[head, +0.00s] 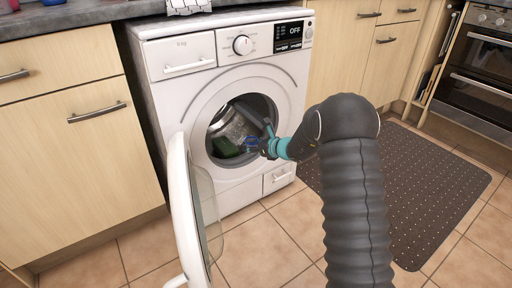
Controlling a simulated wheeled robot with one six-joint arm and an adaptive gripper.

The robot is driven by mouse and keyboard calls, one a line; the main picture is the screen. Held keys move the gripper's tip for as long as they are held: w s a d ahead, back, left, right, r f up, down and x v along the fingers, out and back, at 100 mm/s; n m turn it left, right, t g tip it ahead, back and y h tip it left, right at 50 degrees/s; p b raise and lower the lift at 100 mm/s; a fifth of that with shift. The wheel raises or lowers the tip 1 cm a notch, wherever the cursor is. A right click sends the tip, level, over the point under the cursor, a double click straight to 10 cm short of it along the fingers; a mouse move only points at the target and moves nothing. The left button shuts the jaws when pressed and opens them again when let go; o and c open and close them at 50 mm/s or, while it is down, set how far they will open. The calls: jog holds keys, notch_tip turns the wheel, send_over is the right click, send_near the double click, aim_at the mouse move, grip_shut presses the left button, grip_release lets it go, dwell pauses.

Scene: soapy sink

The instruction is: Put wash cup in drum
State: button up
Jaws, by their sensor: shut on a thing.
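The white washing machine (162,107) stands with its round door (186,205) swung open to the left. Its drum (228,122) shows through the opening as a metal-grey hollow. My gripper (254,143) is at the drum opening, reaching in from the right, and is shut on a small blue thing, which looks like the wash cup (250,142). The cup is mostly hidden by the fingers and is too small to show its shape. A dark green thing (226,147) lies low inside the drum, left of my gripper; what it is cannot be told.
The open glass door stands in front of the machine's left side. Wooden cabinets (65,160) flank the machine, with a worktop (75,14) above. A dark dotted mat (425,190) lies on the tiled floor at right. An oven (480,75) stands at the far right.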

jog(key=w+a+p, duration=0.8)
jog(key=w+a, duration=0.1)
jog(key=w, duration=0.5)
jog(key=b, duration=0.5)
send_over(230, 152)
jog(key=shift+w+f, duration=0.15)
jog(key=shift+f, duration=2.85)
jog(key=shift+f+b, duration=2.1)
jog(key=shift+f, duration=0.3)
jog(key=shift+f+b, duration=0.4)
jog(key=shift+f, duration=0.3)
